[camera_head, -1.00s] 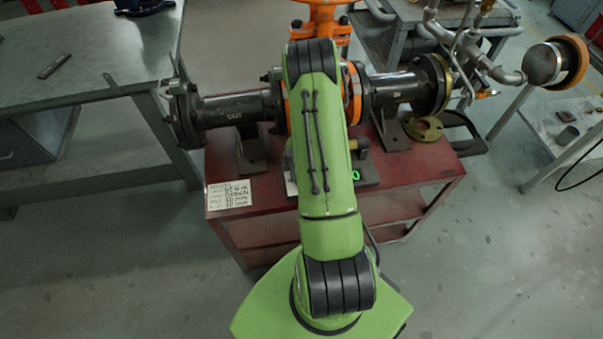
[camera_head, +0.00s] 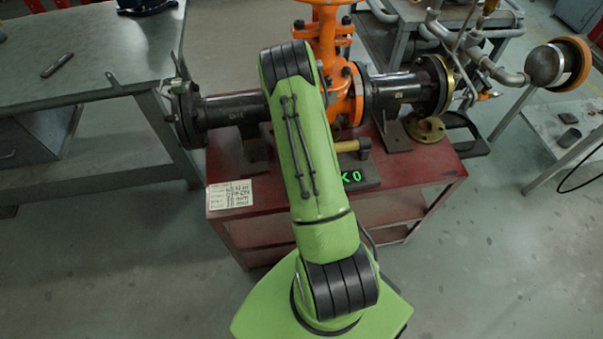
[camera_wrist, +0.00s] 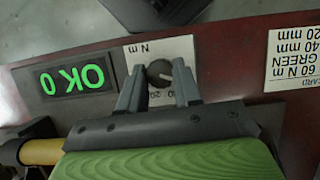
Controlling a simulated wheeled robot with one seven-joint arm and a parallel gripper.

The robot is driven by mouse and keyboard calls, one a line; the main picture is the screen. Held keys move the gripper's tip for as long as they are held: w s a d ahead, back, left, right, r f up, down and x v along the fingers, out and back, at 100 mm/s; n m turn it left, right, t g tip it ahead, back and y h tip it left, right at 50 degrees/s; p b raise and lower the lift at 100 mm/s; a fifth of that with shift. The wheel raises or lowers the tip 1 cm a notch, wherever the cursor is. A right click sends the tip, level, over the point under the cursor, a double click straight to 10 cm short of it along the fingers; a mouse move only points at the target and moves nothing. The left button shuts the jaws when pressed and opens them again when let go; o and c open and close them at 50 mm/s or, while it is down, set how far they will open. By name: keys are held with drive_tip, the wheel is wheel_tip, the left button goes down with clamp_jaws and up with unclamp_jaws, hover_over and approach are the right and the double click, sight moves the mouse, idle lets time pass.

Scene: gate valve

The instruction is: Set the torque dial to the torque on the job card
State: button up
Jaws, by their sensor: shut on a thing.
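In the wrist view the torque dial (camera_wrist: 160,73) is a small dark round knob with a pale pointer mark, on a white scale plate (camera_wrist: 180,49) lettered "N m". A few scale numbers show upside down, partly covered. My gripper (camera_wrist: 158,80) has one fingertip on each side of the knob and is shut on it. The job card (camera_wrist: 291,60) is at the right edge, upside down, and reads 60 N m, GREEN, 40 mm, 20 mm. It also shows in the head view (camera_head: 230,194). There my arm hides the dial and gripper.
A black display (camera_wrist: 77,79) reads "OK 0" in green; it also shows in the head view (camera_head: 355,177). A yellow-handled tool (camera_head: 352,146) lies behind it. The orange valve (camera_head: 330,50) and dark pipe (camera_head: 232,115) stand on the red cart (camera_head: 400,181). A grey workbench (camera_head: 80,70) is at left.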

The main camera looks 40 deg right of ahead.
drive_tip(key=o, duration=1)
drive_tip(key=shift+o, duration=0.2)
drive_tip(key=p+v, duration=0.3)
drive_tip(key=v, duration=1.2)
drive_tip(key=shift+w+d+r, duration=0.15)
drive_tip(key=shift+w+r, duration=0.1)
drive_tip(key=shift+r, duration=0.1)
